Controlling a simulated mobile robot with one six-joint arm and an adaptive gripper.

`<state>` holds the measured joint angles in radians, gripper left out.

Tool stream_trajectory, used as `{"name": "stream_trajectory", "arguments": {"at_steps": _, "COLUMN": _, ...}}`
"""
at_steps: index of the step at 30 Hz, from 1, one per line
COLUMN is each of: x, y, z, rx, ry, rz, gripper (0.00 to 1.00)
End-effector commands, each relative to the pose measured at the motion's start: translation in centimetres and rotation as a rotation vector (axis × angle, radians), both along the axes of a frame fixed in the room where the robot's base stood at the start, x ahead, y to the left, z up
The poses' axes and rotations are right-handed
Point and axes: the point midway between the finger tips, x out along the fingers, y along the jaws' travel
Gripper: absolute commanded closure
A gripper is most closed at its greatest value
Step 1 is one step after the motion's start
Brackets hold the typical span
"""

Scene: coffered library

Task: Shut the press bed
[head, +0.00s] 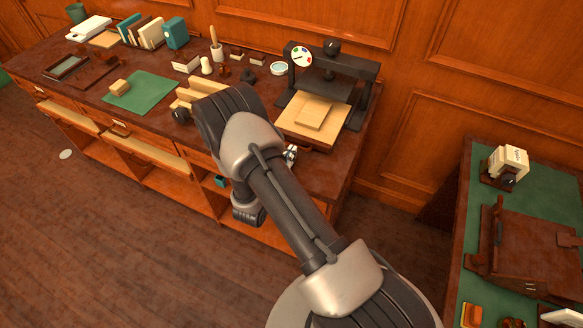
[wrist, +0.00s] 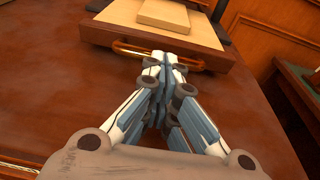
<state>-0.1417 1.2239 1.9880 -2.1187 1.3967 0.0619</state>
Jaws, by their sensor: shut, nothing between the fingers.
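The black press (head: 364,92) stands at the right end of the long counter in the head view. Its pale wooden bed (head: 290,122) juts out in front of the frame, with a smaller pale block (head: 316,116) lying on it. In the wrist view the bed (wrist: 205,43) fills the top, with a brass bar handle (wrist: 127,47) along its front edge. My gripper (wrist: 166,60) is shut and empty, its fingertips right at the middle of the handle; I cannot tell whether they touch. In the head view my gripper (head: 290,154) is partly hidden by my arm.
Left of the press on the counter are a green mat (head: 146,95), a magnifier-like round dish (head: 279,68) and several small tools. Upright books (head: 150,34) stand farther left. A green-topped desk (head: 540,188) with a brown case (head: 523,243) is at the right.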

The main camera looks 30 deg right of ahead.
Motion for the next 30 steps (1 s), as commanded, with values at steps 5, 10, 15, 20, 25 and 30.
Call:
{"name": "stream_trajectory", "arguments": {"at_steps": 5, "x": 2.7, "y": -3.0, "z": -0.2, "rx": 0.001, "ry": -0.004, "rz": -0.006, "gripper": 1.0}}
{"name": "stream_trajectory", "arguments": {"at_steps": 10, "x": 4.9, "y": -5.8, "z": -0.2, "rx": 0.0, "ry": -0.004, "rz": -0.005, "gripper": 1.0}}
{"name": "stream_trajectory", "arguments": {"at_steps": 15, "x": 6.5, "y": -7.8, "z": -0.2, "rx": 0.0, "ry": -0.001, "rz": -0.002, "gripper": 1.0}}
{"name": "stream_trajectory", "arguments": {"at_steps": 20, "x": 7.4, "y": -8.9, "z": -0.1, "rx": 0.0, "ry": 0.0, "rz": -0.001, "gripper": 1.0}}
{"name": "stream_trajectory", "arguments": {"at_steps": 25, "x": 7.7, "y": -9.3, "z": 0.0, "rx": 0.0, "ry": 0.0, "rz": -0.001, "gripper": 1.0}}
{"name": "stream_trajectory", "arguments": {"at_steps": 30, "x": 7.8, "y": -9.3, "z": 0.0, "rx": 0.0, "ry": 0.0, "rz": 0.0, "gripper": 1.0}}
